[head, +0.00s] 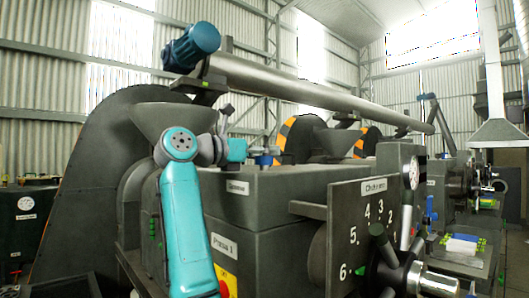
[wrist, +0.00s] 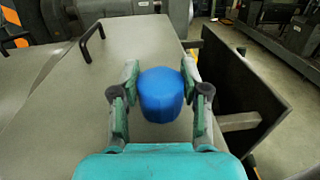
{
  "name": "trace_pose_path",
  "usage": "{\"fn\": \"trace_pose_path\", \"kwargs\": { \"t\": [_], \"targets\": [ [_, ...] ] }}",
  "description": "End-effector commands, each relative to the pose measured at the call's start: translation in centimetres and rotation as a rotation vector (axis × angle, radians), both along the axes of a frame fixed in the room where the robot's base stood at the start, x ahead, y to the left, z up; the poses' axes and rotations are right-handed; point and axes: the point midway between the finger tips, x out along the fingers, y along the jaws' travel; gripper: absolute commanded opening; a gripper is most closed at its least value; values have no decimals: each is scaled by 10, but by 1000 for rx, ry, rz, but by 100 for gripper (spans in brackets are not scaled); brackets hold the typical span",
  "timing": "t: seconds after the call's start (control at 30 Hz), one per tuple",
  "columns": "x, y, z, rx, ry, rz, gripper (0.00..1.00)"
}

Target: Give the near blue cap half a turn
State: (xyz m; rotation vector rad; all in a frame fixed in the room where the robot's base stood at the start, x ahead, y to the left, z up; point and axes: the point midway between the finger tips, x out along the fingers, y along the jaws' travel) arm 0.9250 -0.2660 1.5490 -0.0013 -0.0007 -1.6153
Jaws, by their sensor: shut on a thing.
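The near blue cap (wrist: 161,95) is a smooth, round blue knob on the grey top of the press housing. It stands between the two fingers of my gripper (wrist: 161,100) in the wrist view, and the fingers are shut on its sides. In the head view my gripper (head: 262,158) is small and reaches over the housing from the left, at a bit of blue that is partly hidden by the fingers. The underside of the cap is hidden from both views.
A black handle (wrist: 92,40) rises from the housing top (wrist: 60,100) beyond the cap. An upright plate (wrist: 245,90) stands to the right. In the head view a numbered choke plate (head: 362,235) and handwheel (head: 400,270) are at the front right.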

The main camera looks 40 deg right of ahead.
Motion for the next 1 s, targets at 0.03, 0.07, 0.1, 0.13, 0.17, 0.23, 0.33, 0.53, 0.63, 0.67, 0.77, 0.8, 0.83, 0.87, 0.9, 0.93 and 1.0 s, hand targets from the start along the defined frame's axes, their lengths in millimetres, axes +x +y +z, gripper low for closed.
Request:
{"fn": "trace_pose_path", "kwargs": {
  "t": [0.03,0.07,0.1,0.13,0.17,0.23,0.33,0.53,0.63,0.67,0.77,0.8,0.83,0.87,0.9,0.93,1.0],
  "targets": [
    [1,0,1,-1,4,-45,10],
    [1,0,1,-1,4,-74,10],
    [1,0,1,-1,4,-112,10],
    [1,0,1,-1,3,-141,10],
    [1,0,1,-1,4,-169,10],
    [1,0,2,-1,3,-234,10],
    [1,0,2,-1,3,-316,10],
    [0,-1,1,-1,1,-446,10],
    [0,-1,1,0,1,-496,10],
    [0,0,1,0,0,-511,10],
    [0,0,1,0,0,-550,10],
    [0,0,1,0,0,-564,10],
    [0,0,1,1,1,-574,10],
    [0,0,0,1,1,-583,10],
    [0,0,1,0,1,-594,10],
    [0,0,1,0,-1,-602,10],
    [0,0,0,0,0,-617,10]
  ]
}}
